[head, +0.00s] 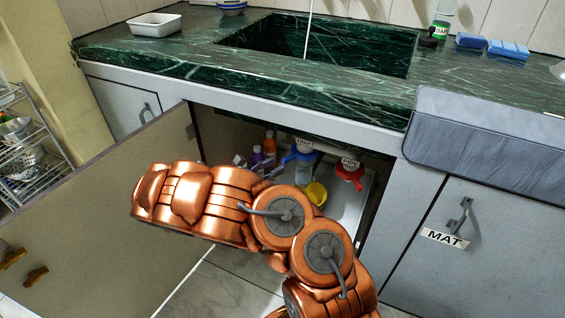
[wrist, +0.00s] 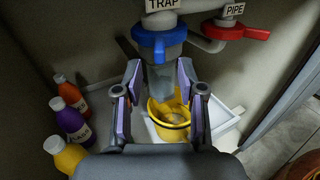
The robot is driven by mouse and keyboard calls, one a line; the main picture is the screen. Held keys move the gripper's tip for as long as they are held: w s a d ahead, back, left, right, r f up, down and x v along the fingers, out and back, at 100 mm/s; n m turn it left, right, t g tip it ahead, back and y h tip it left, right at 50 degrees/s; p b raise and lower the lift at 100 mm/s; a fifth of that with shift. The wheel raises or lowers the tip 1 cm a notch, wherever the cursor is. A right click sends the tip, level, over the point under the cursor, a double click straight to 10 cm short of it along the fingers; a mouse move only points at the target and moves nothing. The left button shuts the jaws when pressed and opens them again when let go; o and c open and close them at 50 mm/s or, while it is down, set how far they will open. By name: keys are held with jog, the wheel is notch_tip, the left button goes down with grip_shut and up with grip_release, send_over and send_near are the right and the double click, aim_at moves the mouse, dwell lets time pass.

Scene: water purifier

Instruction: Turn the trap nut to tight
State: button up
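In the head view the blue nut (head: 299,156) shows inside the open cabinet. My gripper (wrist: 160,72) is open, its two fingers spread on either side of the trap body in the picture, with the tips just below the nut. I cannot tell whether they touch it.
A red valve handle (wrist: 242,33) on the pipe marked PIPE is right of the nut. A yellow bucket (wrist: 168,118) stands in a white tray (wrist: 226,122) below. Several bottles (wrist: 76,122) stand at the left. The open cabinet door (head: 100,215) is on the left.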

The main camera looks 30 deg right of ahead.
jog(key=a, duration=0.6)
jog(key=shift+s, duration=0.25)
